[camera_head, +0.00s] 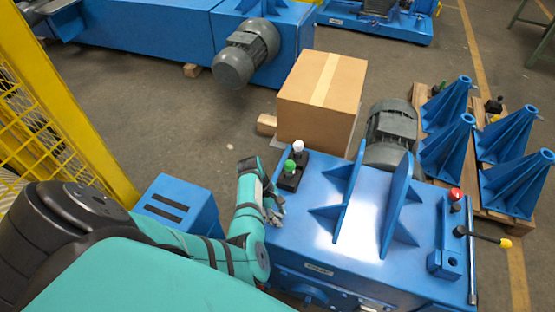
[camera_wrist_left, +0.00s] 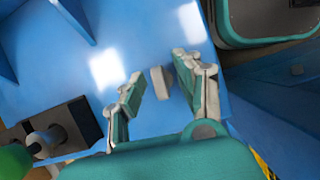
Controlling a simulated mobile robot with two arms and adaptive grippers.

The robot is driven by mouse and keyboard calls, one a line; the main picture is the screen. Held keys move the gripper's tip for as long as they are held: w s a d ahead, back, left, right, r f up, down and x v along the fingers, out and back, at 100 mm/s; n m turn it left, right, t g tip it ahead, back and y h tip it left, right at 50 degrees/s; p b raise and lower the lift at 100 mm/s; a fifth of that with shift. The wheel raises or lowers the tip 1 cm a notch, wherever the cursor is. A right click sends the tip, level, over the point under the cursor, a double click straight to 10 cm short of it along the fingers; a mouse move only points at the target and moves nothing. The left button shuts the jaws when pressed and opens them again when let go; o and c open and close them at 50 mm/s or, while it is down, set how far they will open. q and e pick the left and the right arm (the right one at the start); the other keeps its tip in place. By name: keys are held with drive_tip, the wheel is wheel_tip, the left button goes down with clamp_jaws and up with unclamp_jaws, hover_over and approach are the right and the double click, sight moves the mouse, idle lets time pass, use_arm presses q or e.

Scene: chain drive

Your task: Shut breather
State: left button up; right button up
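My left gripper (camera_head: 274,206) is at the left edge of the top of a blue machine housing (camera_head: 310,215). In the left wrist view my left gripper (camera_wrist_left: 160,72) is open, its two fingers spread apart. A small light-grey piece (camera_wrist_left: 160,83) shows between the fingers, with a gap on either side; it may be the breather, but I cannot tell for sure. In the head view the fingers hide most of this spot. My right gripper is not in view.
A black box with a green knob (camera_head: 290,165) and a white knob (camera_head: 298,147) stands just behind the gripper. Tall blue fins (camera_head: 352,195) rise from the housing. A cardboard box (camera_head: 320,100) and a grey motor (camera_head: 391,135) are behind. A yellow fence (camera_head: 60,110) is left.

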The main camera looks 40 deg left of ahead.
use_arm(q)
drive_tip(key=shift+c, duration=0.2)
clamp_jaws()
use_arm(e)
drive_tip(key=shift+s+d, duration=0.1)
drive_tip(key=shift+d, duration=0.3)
